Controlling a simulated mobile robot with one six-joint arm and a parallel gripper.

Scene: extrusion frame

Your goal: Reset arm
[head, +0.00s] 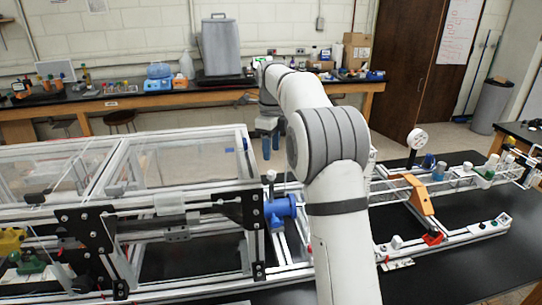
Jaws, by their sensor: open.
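My arm rises from the bottom middle of the head view and bends away from me. My gripper (267,133) hangs at its end, pointing down, left of the arm's grey elbow joint. It is dark with bluish fingers, open, with nothing seen between them. It is above the right end of the aluminium extrusion frame (185,202), near a blue round part (280,209) that sits lower down. My arm hides part of the frame and the bench behind it.
The frame with clear panels fills the left. A rail section with an orange bracket (419,195) and a round white gauge (417,139) lies right of my arm. Black table surface (470,262) is clear at the lower right. A wooden bench (120,103) lines the back wall.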

